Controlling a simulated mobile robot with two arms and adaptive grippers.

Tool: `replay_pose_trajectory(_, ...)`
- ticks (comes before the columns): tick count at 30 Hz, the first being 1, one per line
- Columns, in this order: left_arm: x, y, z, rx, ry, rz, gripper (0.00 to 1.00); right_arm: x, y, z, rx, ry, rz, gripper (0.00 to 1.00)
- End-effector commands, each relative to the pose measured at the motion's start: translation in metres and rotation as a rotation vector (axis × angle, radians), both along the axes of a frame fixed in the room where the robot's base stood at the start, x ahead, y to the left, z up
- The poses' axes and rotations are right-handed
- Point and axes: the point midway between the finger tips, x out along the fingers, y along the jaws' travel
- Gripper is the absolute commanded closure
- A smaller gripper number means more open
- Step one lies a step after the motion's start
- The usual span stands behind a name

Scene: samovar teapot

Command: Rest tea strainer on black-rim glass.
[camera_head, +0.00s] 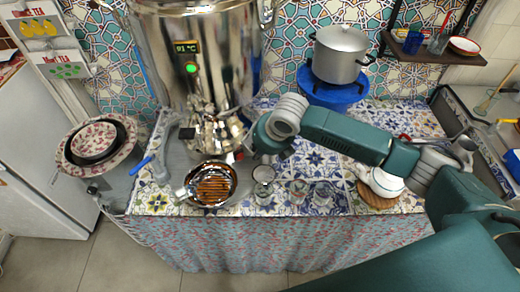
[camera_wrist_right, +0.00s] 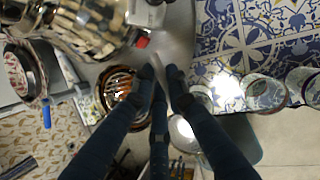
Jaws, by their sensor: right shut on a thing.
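My right gripper (camera_wrist_right: 160,78) comes in at the counter's front, below the samovar. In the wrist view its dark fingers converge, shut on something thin. A pale round piece (camera_wrist_right: 183,132), seemingly the tea strainer's bowl, shows between the fingers; the handle is mostly hidden. In the head view a small silvery round shape (camera_head: 263,173) sits just below my right wrist. A glass (camera_head: 263,192) stands right under it, and it seems to show in the wrist view (camera_wrist_right: 201,97). I cannot tell which glass has the black rim, or whether strainer and glass touch. My left gripper is out of view.
A shiny pan (camera_head: 232,187) with brown strips stands left of the glasses. More glasses (camera_head: 298,190) (camera_head: 322,193) stand to the right near the front edge. The samovar (camera_head: 202,60) rises behind. A white teapot (camera_head: 385,182) sits on a wooden board under my arm.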

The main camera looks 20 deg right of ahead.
Motion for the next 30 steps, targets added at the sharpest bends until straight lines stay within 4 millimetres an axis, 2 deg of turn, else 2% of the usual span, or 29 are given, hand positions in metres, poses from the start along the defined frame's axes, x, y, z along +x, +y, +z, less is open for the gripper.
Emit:
replay_pose_trajectory(1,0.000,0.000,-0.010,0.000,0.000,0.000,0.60,0.000,0.000,-0.010,0.000,0.000,0.000,1.00)
replay_pose_trajectory(8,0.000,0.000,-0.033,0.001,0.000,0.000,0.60,0.000,0.000,-0.029,0.000,0.000,0.000,1.00)
replay_pose_trajectory(17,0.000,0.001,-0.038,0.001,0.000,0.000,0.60,0.000,0.000,-0.049,0.000,0.001,-0.001,1.00)
replay_pose_trajectory(30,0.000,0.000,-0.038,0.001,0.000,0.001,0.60,0.000,0.000,-0.050,0.000,0.000,-0.001,1.00)
